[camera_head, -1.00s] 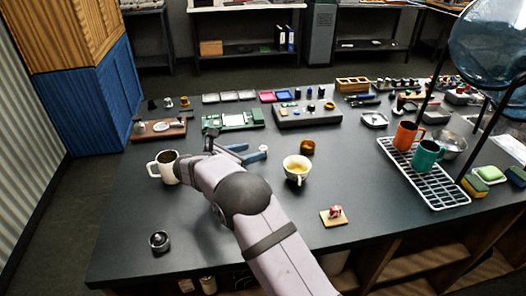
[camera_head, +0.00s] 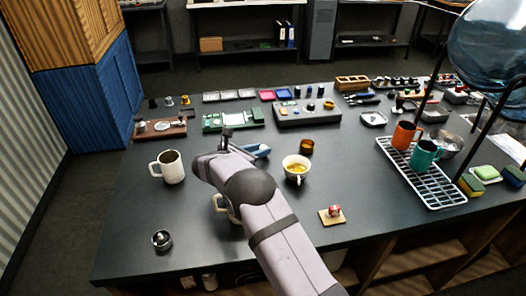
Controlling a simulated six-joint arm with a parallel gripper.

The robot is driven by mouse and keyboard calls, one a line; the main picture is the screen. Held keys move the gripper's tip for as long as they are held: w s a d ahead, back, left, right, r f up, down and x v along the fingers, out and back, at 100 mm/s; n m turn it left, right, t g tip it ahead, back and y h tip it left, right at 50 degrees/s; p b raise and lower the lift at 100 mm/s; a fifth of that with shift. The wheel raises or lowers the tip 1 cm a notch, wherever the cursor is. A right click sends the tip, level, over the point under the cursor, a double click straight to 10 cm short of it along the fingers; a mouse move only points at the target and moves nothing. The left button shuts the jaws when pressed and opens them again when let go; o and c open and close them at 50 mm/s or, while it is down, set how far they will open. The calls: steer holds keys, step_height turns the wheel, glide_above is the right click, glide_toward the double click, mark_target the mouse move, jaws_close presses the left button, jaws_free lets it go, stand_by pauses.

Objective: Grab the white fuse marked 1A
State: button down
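I cannot make out a white fuse marked 1A; any marking is too small to read at this size. My gripper (camera_head: 226,138) is in front of the green circuit board (camera_head: 233,119), near the middle left of the table. Its fingers are small and dark here, so I cannot tell whether they are open or shut, or whether they hold anything. A dark grey block (camera_head: 287,117) with several small coloured parts on top stands right of the board. My arm hides part of the table and most of a blue-handled tool (camera_head: 262,150).
A white mug (camera_head: 172,170) stands left of my arm, a white cup (camera_head: 296,168) right of it. A pale handle (camera_head: 222,207) shows under my arm. Small trays (camera_head: 230,95) line the back. A drying rack (camera_head: 437,180) with mugs is at right.

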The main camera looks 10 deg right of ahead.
steer(key=shift+r, duration=0.1)
step_height(320, 180, up, 10)
steer(key=b, duration=0.2)
stand_by(0.5)
